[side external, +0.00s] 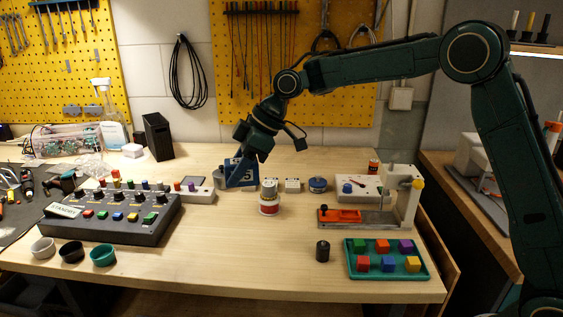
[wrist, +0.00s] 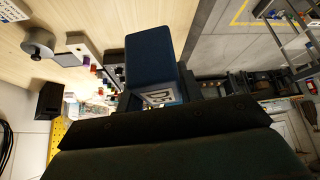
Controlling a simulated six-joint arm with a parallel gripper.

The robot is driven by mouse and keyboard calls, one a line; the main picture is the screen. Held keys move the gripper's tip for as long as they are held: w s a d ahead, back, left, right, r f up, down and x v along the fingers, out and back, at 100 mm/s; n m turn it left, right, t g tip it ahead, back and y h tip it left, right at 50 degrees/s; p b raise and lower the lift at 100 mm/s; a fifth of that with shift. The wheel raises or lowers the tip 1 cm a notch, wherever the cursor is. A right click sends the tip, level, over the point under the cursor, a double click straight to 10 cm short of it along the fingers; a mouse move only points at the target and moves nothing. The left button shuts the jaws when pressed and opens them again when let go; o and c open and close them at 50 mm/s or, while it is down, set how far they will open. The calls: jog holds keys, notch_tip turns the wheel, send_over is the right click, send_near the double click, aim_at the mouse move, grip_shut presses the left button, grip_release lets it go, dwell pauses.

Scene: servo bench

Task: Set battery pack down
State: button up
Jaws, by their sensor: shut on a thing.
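The battery pack (side external: 234,172), a dark blue block with a white marking, is between the jaws of my gripper (side external: 244,162) over the middle-left of the bench. In the wrist view the battery pack (wrist: 152,58) stretches out from my gripper (wrist: 160,95), whose jaws are shut on it. It looks tilted in the side view. I cannot tell whether its lower end touches the bench top (side external: 220,235).
A grey control box (side external: 110,218) with coloured buttons is to the left. A green tray (side external: 388,272) of coloured cubes and a black cylinder (side external: 322,250) are front right. The front middle is clear.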

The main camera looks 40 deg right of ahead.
jog(key=w+a+f+n, duration=0.2)
jog(key=w+a+f, duration=0.6)
jog(key=a+f, duration=0.15)
jog(key=shift+g, duration=0.4)
jog(key=shift+s+d+f, duration=0.1)
jog(key=shift+d+f, duration=0.05)
jog(key=shift+f, duration=4)
jog(key=shift+f, duration=0.15)
jog(key=o, duration=1.1)
jog(key=shift+r, duration=0.25)
jog(key=shift+d+v, duration=0.1)
jog(key=shift+v, duration=2.85)
jog(key=shift+d+v, duration=0.15)
jog(key=shift+v, duration=2.8)
